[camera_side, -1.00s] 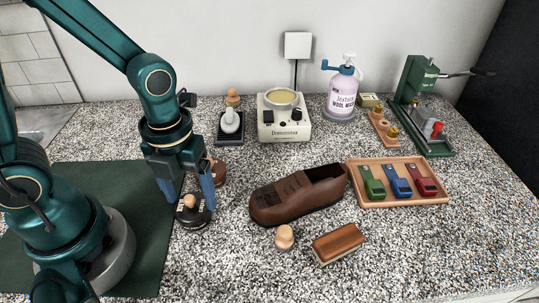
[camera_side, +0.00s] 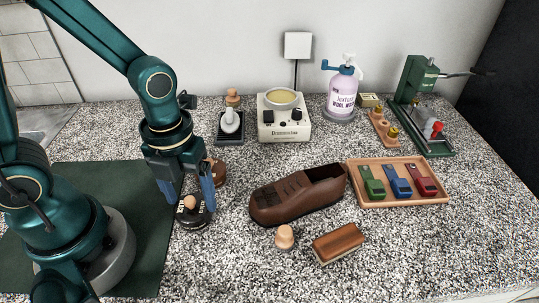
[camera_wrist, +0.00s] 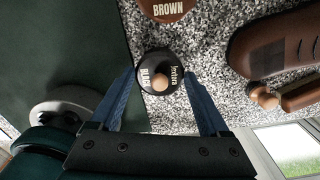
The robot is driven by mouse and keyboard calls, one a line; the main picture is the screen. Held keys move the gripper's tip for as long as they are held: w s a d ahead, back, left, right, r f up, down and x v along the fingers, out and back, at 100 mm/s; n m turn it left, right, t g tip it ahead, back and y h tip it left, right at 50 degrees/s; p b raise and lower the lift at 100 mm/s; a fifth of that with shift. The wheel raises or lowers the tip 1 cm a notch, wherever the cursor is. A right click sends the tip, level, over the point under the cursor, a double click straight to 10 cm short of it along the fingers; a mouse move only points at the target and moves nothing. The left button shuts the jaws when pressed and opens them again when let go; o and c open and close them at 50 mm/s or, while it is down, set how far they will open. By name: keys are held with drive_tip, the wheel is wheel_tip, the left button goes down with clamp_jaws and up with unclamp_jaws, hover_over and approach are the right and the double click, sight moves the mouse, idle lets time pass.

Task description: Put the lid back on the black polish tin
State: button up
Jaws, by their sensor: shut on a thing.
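The black polish tin (camera_side: 192,222) stands on the speckled counter to the left of the brown shoe. Its round black lid (camera_wrist: 152,67), with a wooden knob (camera_wrist: 160,84) and pale lettering, shows in the wrist view between my fingers. My gripper (camera_side: 191,208) points down and is shut on the lid, one blue finger at each side. In the side view the lid is right over the tin. I cannot tell whether it rests fully on it, as the fingers and lid hide the seam.
A brown polish tin (camera_wrist: 166,8) stands just behind the black one. A brown shoe (camera_side: 298,194), a loose wooden knob piece (camera_side: 284,237) and a brush (camera_side: 340,243) lie to the right. A tray (camera_side: 398,202) holds colored clip-like items. The counter in front is clear.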

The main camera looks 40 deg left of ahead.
idle(0.4)
drive_tip(key=o, duration=1.2)
drive_tip(key=shift+c, duration=0.2)
drive_tip(key=shift+r, duration=3.5)
clamp_jaws()
drive_tip(key=shift+f, duration=0.45)
drive_tip(key=shift+f, duration=1.8)
